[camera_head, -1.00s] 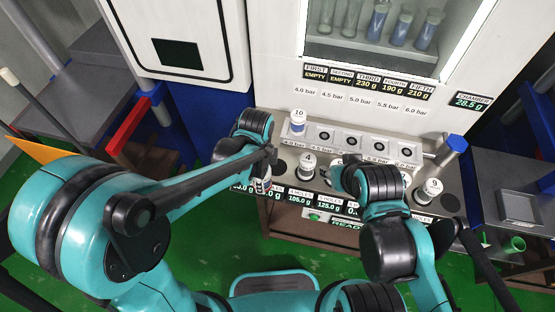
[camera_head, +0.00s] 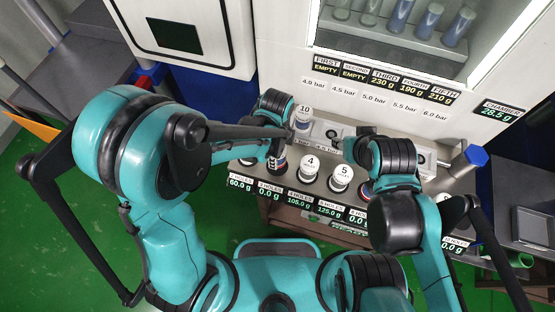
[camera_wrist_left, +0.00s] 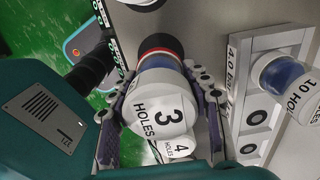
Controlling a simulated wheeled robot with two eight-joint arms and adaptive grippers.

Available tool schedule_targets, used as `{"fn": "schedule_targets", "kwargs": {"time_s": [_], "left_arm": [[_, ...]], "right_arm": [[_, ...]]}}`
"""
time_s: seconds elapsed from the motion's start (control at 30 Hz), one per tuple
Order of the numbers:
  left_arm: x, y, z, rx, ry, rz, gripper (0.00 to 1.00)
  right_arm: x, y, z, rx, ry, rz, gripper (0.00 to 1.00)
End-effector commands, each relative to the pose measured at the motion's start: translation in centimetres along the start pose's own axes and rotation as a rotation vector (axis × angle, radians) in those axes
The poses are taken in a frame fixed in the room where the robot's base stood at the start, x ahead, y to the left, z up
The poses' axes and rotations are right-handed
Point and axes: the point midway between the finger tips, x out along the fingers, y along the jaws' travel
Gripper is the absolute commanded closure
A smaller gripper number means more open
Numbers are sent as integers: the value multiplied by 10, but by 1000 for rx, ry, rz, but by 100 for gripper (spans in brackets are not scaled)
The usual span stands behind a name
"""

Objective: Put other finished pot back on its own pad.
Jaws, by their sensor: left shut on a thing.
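My left gripper (camera_head: 277,152) is shut on the 3-holes pot, a white-lidded pot with a blue band. Its lid (camera_wrist_left: 158,112) faces the left wrist camera, with a finger on each side. A black and red ring (camera_wrist_left: 160,42) shows at the pot's far end; I cannot tell its gap to the pad. In the head view the held pot (camera_head: 277,163) is mostly hidden by the gripper, above the front row left of the 4-holes pot (camera_head: 310,166). The readout below it (camera_head: 270,193) shows 0.0 g. My right gripper (camera_head: 346,146) is behind the 5-holes pot (camera_head: 341,177), its opening unclear.
The 10-holes pot (camera_head: 303,117) stands at the left end of the rear station row; it also shows in the left wrist view (camera_wrist_left: 283,80). The dispensing cabinet (camera_head: 400,60) stands behind.

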Motion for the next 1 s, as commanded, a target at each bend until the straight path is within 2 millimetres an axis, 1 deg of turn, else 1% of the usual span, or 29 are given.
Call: {"fn": "schedule_targets", "kwargs": {"time_s": [0.17,0.3,0.33,0.57,0.7,0.73,0.77,0.8,1.0], "left_arm": [[17,0,0,0,0,0,92],[38,0,0,0,0,0,92],[40,0,0,0,0,0,92],[40,0,0,0,0,0,92],[44,0,0,0,0,0,92],[45,0,0,0,0,0,50],[44,0,0,0,0,0,42],[43,0,0,0,0,0,31],[43,0,0,0,0,0,31]], "right_arm": [[4,0,2,0,0,0,60],[8,0,6,0,0,0,60],[9,0,6,0,0,0,60],[8,0,5,0,0,0,60],[12,0,8,0,0,0,60],[12,0,8,0,0,0,60],[11,0,8,0,0,0,60],[11,0,7,0,0,0,60],[11,0,7,0,0,0,60]]}}
